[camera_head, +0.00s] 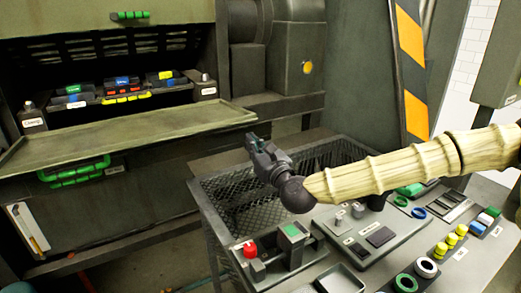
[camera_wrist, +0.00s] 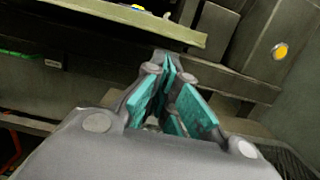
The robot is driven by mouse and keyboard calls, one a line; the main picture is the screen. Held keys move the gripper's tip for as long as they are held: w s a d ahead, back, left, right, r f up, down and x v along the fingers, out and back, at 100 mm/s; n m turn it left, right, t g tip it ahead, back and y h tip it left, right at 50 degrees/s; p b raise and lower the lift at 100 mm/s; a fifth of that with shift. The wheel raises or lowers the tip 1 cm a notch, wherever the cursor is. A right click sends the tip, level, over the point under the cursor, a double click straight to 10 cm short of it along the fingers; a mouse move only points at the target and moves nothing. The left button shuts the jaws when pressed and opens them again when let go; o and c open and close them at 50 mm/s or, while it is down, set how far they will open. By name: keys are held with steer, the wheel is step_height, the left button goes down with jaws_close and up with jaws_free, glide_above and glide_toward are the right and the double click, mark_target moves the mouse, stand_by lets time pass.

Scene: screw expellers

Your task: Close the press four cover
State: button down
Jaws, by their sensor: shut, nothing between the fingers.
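An olive-green flat panel (camera_head: 125,137), which looks like the press cover, lies folded open and roughly level in front of the press opening (camera_head: 110,60). Its edge (camera_wrist: 150,20) crosses the top of the wrist view. A green handle (camera_head: 75,172) shows just below the panel at the left, and another (camera_head: 130,15) is on the upper housing. I cannot read which press number this is. My gripper (camera_head: 252,140) is shut and empty, just right of the panel's right end and apart from it. Its teal finger pads (camera_wrist: 168,75) come together in the wrist view.
Small labelled blocks (camera_head: 122,85) sit inside the opening. A dark mesh basket (camera_head: 240,195) is below my gripper, and a control console (camera_head: 375,235) with buttons stands at front right. A yellow round button (camera_head: 307,67) is on the machine behind.

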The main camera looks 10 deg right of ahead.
steer(key=shift+x, duration=2.6)
